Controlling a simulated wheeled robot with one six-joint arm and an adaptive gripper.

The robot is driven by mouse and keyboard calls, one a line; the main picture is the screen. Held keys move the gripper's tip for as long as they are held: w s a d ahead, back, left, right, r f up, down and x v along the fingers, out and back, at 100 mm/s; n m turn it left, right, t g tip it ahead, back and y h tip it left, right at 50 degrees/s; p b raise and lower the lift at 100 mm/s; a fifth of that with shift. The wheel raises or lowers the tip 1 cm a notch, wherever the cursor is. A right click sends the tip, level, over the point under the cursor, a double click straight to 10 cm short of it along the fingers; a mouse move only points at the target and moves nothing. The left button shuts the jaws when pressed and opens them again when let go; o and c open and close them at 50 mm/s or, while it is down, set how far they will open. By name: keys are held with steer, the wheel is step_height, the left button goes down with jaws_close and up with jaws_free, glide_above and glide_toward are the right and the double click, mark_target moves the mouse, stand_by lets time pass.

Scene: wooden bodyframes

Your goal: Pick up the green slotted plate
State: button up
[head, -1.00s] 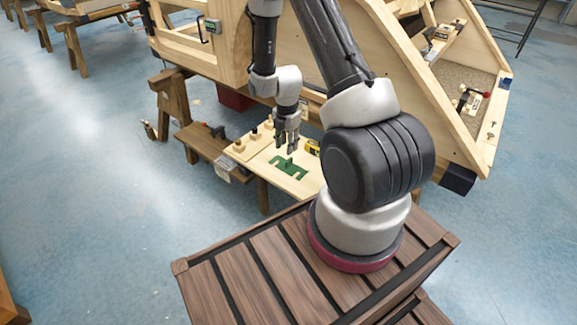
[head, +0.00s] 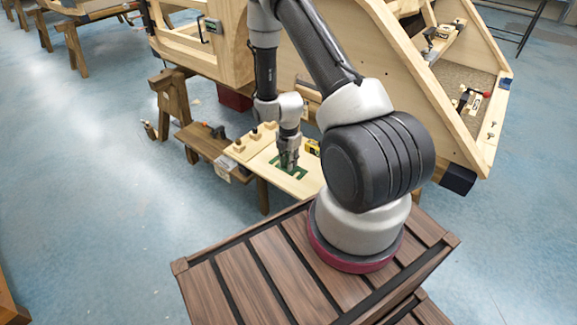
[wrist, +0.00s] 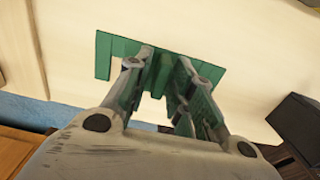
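The green slotted plate (head: 301,173) lies flat on a pale wooden board (head: 309,185). My gripper (head: 287,164) points down over the middle of the plate, with its fingertips low at the plate. In the wrist view, the slotted plate (wrist: 118,48) extends left and right of my gripper (wrist: 167,60). The two fingers stand apart, with green showing between them. The plate's raised tab is mostly hidden by the fingers. I cannot tell whether the fingers touch it.
A yellow and black tape measure (head: 312,147) lies right of the plate. Small wooden blocks (head: 254,134) stand along the board's left side. A large wooden bodyframe (head: 222,50) rises behind. A dark block (wrist: 298,120) is at the wrist view's right.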

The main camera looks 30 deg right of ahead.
jaws_close()
steer(key=shift+r, duration=0.15)
step_height(320, 180, up, 15)
stand_by(1.0)
